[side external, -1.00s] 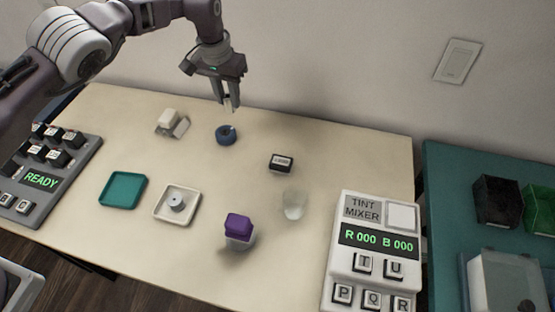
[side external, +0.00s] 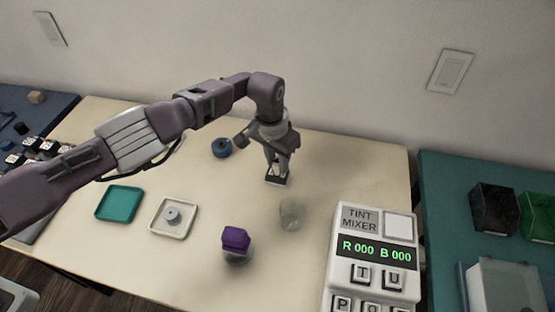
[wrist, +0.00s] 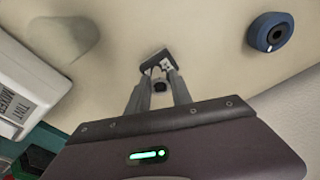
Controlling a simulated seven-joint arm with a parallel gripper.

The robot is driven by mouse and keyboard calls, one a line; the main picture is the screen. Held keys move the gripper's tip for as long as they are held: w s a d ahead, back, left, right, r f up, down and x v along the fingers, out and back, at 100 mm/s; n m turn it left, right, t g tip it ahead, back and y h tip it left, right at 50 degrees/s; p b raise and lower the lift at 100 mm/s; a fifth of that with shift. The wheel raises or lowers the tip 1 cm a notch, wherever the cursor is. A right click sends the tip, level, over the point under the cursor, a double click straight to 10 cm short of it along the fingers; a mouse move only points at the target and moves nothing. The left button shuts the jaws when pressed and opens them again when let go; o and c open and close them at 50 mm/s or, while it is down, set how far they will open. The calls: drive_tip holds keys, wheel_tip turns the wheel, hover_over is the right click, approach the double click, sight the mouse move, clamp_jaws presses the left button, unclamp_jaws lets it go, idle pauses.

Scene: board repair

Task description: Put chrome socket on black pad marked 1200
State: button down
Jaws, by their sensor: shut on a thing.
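My gripper (side external: 276,172) is shut on the small chrome socket, a grey piece with a dark opening that shows between the fingertips in the wrist view (wrist: 160,87). The black pad (side external: 273,183) is a small dark block with a pale label on the table, directly under my gripper. It also shows in the wrist view (wrist: 152,63), just beyond the fingertips and partly covered by them. I cannot read its marking. Whether the socket touches the pad cannot be told. In the side view the fingers hide most of the socket.
A blue ring (side external: 222,148) lies left of my gripper. A clear glass (side external: 291,215), a purple-topped jar (side external: 236,243) and the tint mixer (side external: 373,255) stand nearer the front. A cream tray (side external: 154,231) holds a grey round piece; a green tray (side external: 119,204) lies beside it.

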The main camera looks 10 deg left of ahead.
sight(274, 172)
drive_tip(key=c, duration=1.1)
unclamp_jaws()
drive_tip(key=shift+c, duration=0.2)
wheel_tip(274, 172, up, 12)
drive_tip(key=s, duration=0.1)
drive_tip(key=shift+s+a, duration=0.15)
drive_tip(key=shift+a, duration=0.15)
drive_tip(key=shift+r, duration=0.1)
